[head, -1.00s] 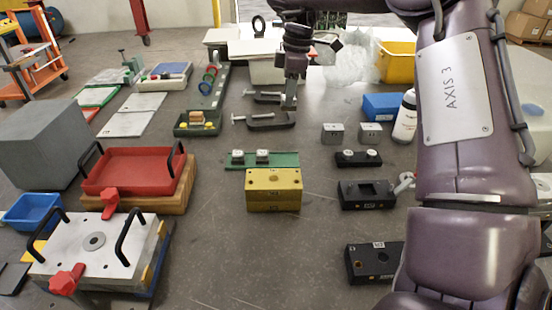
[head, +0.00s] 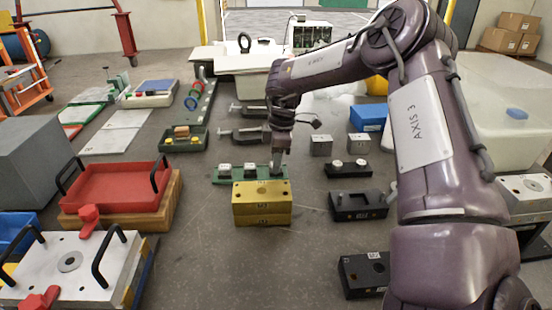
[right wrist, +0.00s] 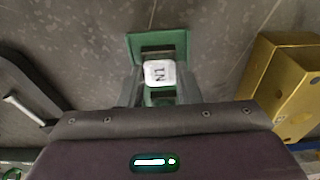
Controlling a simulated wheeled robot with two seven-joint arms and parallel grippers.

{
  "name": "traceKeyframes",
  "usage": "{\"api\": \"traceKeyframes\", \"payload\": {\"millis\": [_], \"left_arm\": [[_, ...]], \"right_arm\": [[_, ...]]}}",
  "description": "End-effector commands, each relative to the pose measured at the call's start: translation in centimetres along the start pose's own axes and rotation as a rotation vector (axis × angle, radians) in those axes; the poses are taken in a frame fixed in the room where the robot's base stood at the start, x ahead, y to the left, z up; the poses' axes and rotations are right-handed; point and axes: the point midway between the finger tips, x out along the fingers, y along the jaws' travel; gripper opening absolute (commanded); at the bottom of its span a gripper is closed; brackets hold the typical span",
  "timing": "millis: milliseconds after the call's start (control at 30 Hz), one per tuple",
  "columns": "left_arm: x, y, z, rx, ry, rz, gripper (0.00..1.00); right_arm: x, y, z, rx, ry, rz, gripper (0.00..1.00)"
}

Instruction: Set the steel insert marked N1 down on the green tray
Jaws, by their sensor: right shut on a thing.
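The steel insert marked N1 (right wrist: 158,73) is a small pale block between the fingers of my right gripper (head: 276,168), its label facing up. The green tray (head: 237,178) lies on the floor behind the yellow block, with two pale-topped inserts (head: 224,168) (head: 250,168) on its left and middle parts. My right gripper points down at the tray's right end. In the right wrist view, the tray's end (right wrist: 158,38) shows around and below N1. I cannot tell whether N1 touches the tray. My left gripper is out of view.
The yellow block (head: 262,212) stands close in front of the tray, also at right in the wrist view (right wrist: 290,80). A dark clamp (head: 250,135) lies behind. A black holder with two inserts (head: 348,171) and two grey blocks (head: 321,145) are to the right.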

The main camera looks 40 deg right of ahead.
Motion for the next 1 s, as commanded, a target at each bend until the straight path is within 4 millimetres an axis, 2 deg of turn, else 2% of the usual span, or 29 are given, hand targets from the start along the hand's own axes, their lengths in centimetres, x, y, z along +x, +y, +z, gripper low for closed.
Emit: {"api": "traceKeyframes", "payload": {"millis": [333,367,500,833,1000], "left_arm": [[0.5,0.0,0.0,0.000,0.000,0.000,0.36],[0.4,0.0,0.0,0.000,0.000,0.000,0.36],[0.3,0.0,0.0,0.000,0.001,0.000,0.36],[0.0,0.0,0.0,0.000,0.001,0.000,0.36],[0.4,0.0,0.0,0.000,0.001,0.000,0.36]], "right_arm": [[0.4,0.1,0.0,-0.001,0.002,0.003,0.00],[0.3,0.0,0.0,-0.001,0.001,0.002,0.33],[0.2,0.0,0.0,-0.001,0.001,0.001,0.51],[0.0,0.0,0.0,-0.001,0.001,0.001,0.52],[-1.9,0.1,-0.1,-0.001,0.003,0.005,0.52]]}}
